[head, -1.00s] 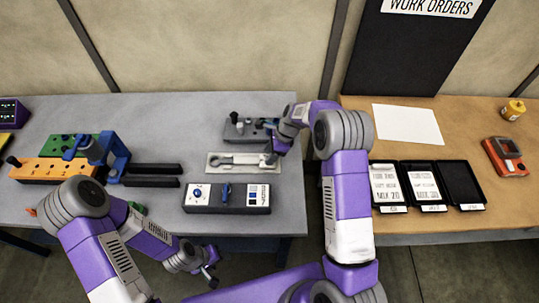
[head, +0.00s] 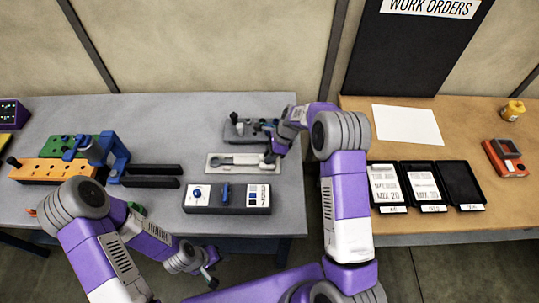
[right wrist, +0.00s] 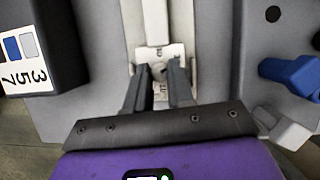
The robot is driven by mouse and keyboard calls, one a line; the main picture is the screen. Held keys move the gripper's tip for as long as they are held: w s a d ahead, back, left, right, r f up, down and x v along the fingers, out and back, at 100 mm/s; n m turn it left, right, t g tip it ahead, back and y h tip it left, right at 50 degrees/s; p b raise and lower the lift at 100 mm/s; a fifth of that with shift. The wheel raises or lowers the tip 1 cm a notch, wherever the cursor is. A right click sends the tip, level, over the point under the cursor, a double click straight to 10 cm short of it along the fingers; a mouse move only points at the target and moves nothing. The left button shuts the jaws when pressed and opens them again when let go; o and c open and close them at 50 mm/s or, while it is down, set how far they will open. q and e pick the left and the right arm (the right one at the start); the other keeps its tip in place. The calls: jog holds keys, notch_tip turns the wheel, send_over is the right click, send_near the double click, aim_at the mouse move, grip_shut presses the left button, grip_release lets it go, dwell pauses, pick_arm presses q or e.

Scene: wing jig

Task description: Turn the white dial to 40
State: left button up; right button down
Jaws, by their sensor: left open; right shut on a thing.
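A white piece with dark marks (right wrist: 160,52), apparently the white dial, is between the fingers of my right gripper (right wrist: 160,76) in the right wrist view. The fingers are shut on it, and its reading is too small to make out. The wrist partly hides that end. My left gripper (head: 209,278) is open and empty, low in front of the grey table.
A dark box with a blue knob and switch (head: 227,209) lies in front of the tray. A grey fixture (head: 238,132) stands behind it. An orange block (head: 50,173) and blue clamp (head: 117,155) are left. Black trays (head: 461,187) lie on the wooden table.

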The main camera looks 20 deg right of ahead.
jog(key=n, duration=0.2)
jog(key=n+g, duration=0.2)
jog(key=n, duration=0.1)
jog(key=shift+w+n, duration=0.25)
jog(key=shift+n, duration=0.05)
jog(key=n+g, duration=0.1)
jog(key=n, duration=0.2)
jog(key=n+g+h, duration=0.1)
jog(key=n, duration=0.1)
jog(key=shift+w+a+n+h, duration=0.1)
jog(key=shift+a+n+h, duration=0.05)
jog(key=shift+n+h, duration=0.2)
jog(key=shift+n, duration=0.35)
jog(key=c, duration=1)
grip_release()
jog(key=shift+r, duration=0.1)
jog(key=v, duration=0.7)
jog(key=shift+w+r, duration=0.15)
jog(key=shift+w, duration=0.05)
